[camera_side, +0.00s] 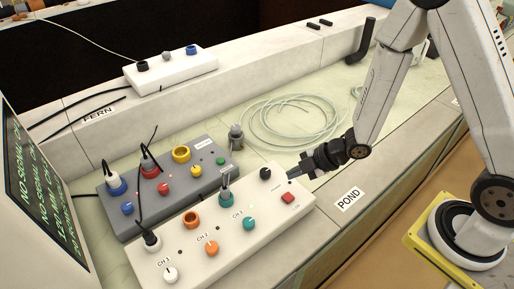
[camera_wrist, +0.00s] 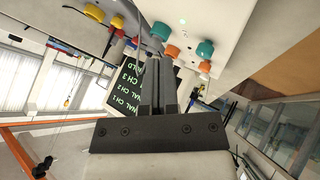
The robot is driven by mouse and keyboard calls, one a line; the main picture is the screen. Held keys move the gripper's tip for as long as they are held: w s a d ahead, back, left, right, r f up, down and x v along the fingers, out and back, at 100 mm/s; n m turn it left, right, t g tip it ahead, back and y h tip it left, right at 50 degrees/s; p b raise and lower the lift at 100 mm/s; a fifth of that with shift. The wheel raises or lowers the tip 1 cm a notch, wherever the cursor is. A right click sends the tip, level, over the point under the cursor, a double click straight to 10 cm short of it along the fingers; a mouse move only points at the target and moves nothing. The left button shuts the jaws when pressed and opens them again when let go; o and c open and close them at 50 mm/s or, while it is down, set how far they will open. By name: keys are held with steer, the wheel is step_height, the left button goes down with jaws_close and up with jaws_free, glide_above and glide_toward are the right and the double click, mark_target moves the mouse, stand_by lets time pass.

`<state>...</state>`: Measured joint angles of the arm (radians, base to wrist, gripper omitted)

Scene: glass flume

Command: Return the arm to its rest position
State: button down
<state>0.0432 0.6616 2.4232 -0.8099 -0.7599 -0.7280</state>
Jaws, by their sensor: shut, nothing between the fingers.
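My arm reaches in from the right in the side view, and my gripper (camera_side: 293,176) is at the right end of a white control box (camera_side: 215,262). I cannot tell whether the fingertips touch the box. In the wrist view my gripper (camera_wrist: 160,60) has its two grey fingers together, with the white box (camera_wrist: 215,22) and its orange and teal knobs beyond them.
A grey box (camera_side: 190,200) with plugged cables stands behind the white box. A grey metal piece (camera_side: 236,137) and coiled pale tubing (camera_side: 290,122) lie behind my gripper. A white socket strip (camera_side: 170,68) is on the back ledge. A screen (camera_side: 35,175) stands left. A POND label (camera_side: 349,199) marks the front ledge.

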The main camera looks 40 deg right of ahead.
steer(key=s+d+r+m+g+h, duration=0.1)
steer(key=d+r+m+h, duration=0.5)
steer(key=m, duration=0.3)
steer(key=s+d+r+m+g, duration=0.1)
steer(key=s+r+m+g, duration=0.2)
steer(key=s+m, duration=0.4)
steer(key=shift+d+r+m, duration=0.15)
steer(key=shift+r+m, duration=0.55)
steer(key=shift+r, duration=0.1)
steer(key=shift+w, duration=0.1)
stand_by(0.8)
